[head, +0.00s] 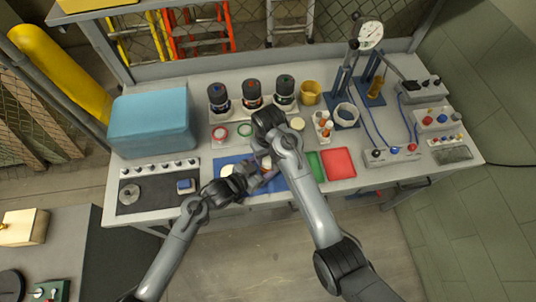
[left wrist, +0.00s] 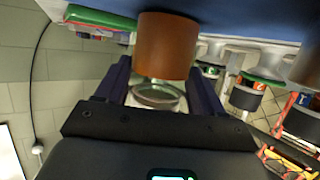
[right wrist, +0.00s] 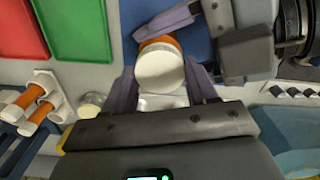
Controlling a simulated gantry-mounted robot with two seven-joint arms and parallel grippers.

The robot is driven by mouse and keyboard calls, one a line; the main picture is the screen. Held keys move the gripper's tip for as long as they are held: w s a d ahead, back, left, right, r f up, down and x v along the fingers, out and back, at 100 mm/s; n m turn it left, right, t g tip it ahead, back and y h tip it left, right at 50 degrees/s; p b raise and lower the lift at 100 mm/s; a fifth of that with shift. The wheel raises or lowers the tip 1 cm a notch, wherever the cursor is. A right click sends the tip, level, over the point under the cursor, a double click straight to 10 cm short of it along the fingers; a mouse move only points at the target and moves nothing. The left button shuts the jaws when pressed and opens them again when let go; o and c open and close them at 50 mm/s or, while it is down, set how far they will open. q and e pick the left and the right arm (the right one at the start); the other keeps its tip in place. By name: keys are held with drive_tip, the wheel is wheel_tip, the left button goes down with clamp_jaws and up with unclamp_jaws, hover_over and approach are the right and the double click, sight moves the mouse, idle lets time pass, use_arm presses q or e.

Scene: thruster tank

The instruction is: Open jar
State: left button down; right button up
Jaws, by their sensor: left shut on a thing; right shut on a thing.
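The jar (right wrist: 157,42) has an orange-brown body with a white lid (right wrist: 160,72), seen in the right wrist view. The orange-brown body also fills the top middle of the left wrist view (left wrist: 166,46). My left gripper (head: 268,178) comes from the left and is shut on the jar body above the blue mat (head: 280,184). My right gripper (head: 264,157) reaches in from above and is shut on the white lid, which lies between its fingers. The arms hide most of the jar in the head view. I cannot tell whether the lid is loose.
Red (head: 339,163) and green (head: 316,166) trays lie right of the mat. A tube rack (head: 324,126) stands behind them. Three black-topped containers (head: 252,92) line the back. A blue box (head: 150,120) is at the left, a gauge stand (head: 368,38) at the back right.

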drive_tip(key=o, duration=1.2)
drive_tip(key=shift+c, duration=0.2)
drive_tip(key=shift+r, duration=0.1)
